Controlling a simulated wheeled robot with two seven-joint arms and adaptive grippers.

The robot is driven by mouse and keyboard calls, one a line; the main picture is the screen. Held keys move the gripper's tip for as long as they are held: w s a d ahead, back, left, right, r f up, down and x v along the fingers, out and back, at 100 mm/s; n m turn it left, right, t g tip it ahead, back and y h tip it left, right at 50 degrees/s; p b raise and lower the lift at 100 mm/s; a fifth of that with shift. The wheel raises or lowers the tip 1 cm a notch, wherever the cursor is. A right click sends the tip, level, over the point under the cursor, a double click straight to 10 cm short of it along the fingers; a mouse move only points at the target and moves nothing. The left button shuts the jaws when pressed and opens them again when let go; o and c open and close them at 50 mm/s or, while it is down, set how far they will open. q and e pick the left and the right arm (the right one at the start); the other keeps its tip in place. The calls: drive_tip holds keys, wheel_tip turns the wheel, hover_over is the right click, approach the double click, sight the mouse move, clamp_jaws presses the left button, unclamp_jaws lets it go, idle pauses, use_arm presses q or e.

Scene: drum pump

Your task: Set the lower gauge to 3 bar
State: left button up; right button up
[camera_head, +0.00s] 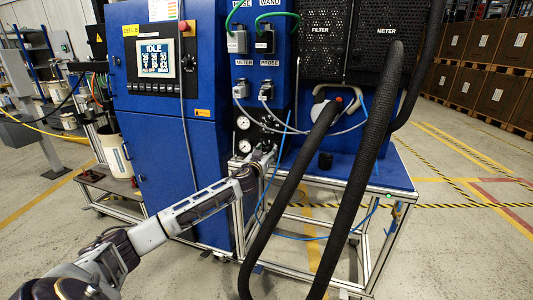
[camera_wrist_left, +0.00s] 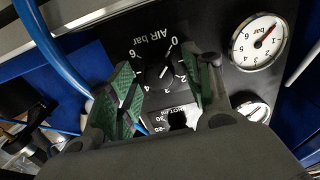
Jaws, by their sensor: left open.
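In the head view two white round gauges sit one above the other on the dark panel: the upper gauge (camera_head: 242,122) and the lower gauge (camera_head: 244,145). My left gripper (camera_head: 266,158) is at the panel, right of the lower gauge. In the left wrist view, the black knob (camera_wrist_left: 158,76) marked AIR bar lies between the open green-padded fingers of the gripper (camera_wrist_left: 165,66); contact cannot be told. Lettering appears upside down there. A gauge (camera_wrist_left: 257,42) with a red needle shows fully; another gauge (camera_wrist_left: 255,108) is partly hidden. The exact reading is unclear. My right gripper is out of view.
A second black knob (camera_wrist_left: 178,119) sits close by, partly hidden by the gripper. A blue hose (camera_wrist_left: 52,45) runs near the left finger. Thick black hoses (camera_head: 368,150) hang right of my arm. The blue cabinet (camera_head: 165,150) stands left of the panel.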

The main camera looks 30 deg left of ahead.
use_arm(q)
drive_tip(key=shift+w, duration=0.1)
drive_tip(key=shift+c, duration=0.3)
drive_tip(key=c, duration=1)
drive_tip(key=shift+o, duration=0.2)
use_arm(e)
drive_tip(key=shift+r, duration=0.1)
